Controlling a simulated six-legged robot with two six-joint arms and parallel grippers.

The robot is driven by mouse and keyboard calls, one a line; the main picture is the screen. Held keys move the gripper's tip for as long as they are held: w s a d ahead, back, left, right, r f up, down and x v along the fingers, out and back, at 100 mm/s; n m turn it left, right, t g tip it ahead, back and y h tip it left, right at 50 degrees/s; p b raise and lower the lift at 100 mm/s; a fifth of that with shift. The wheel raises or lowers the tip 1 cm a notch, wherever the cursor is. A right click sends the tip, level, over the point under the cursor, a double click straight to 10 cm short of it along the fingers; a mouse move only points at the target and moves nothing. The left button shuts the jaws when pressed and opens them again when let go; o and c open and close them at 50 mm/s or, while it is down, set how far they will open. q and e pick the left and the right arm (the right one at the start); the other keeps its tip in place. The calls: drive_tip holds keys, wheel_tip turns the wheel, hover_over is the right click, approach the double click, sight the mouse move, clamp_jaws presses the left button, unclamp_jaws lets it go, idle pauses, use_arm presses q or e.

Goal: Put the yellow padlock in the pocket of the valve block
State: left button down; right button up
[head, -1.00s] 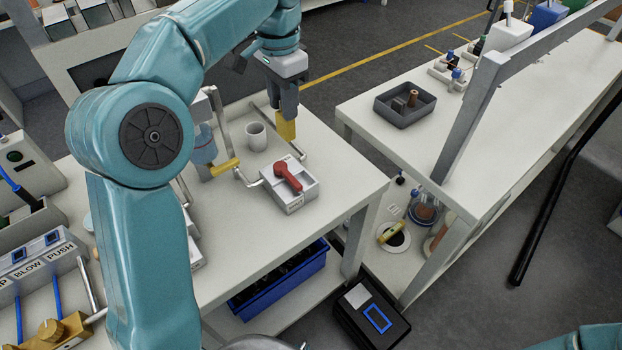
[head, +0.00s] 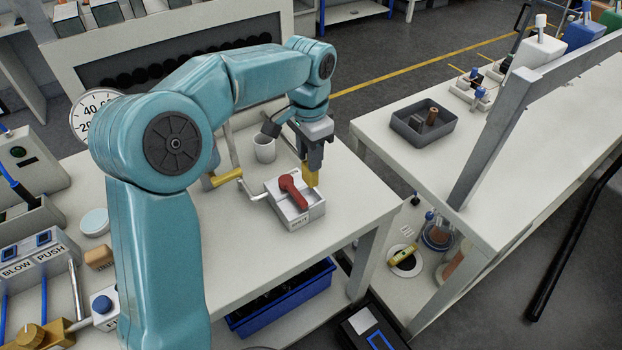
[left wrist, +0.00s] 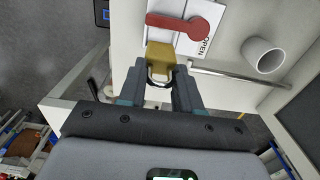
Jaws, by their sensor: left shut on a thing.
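The yellow padlock (head: 310,176) hangs from my left gripper (head: 312,160), which is shut on it. In the left wrist view the padlock (left wrist: 160,57) shows its shackle between the fingertips of my left gripper (left wrist: 160,84). The valve block (head: 299,211) is a white box with a red lever (head: 291,188) on top, standing on the white table. The padlock is at the block's back right edge in the head view. I cannot tell whether it touches the block or is over the pocket. My right gripper is not in view.
A white mug (head: 264,149) stands behind the block. A metal pipe with a yellow handle (head: 227,177) lies to its left. A gap separates table and bench. The tabletop in front of the block is clear.

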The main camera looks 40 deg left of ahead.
sight(310, 177)
use_arm(q)
drive_tip(key=shift+s+d+f, duration=0.1)
drive_tip(key=shift+s+f, duration=0.05)
drive_tip(key=shift+f, duration=0.65)
wheel_tip(310, 177, down, 6)
drive_tip(key=shift+r, duration=0.25)
drive_tip(key=shift+w, duration=0.2)
drive_tip(key=shift+f, duration=0.2)
drive_tip(key=c, duration=0.8)
unclamp_jaws()
wheel_tip(310, 177, up, 12)
drive_tip(key=shift+r, duration=0.25)
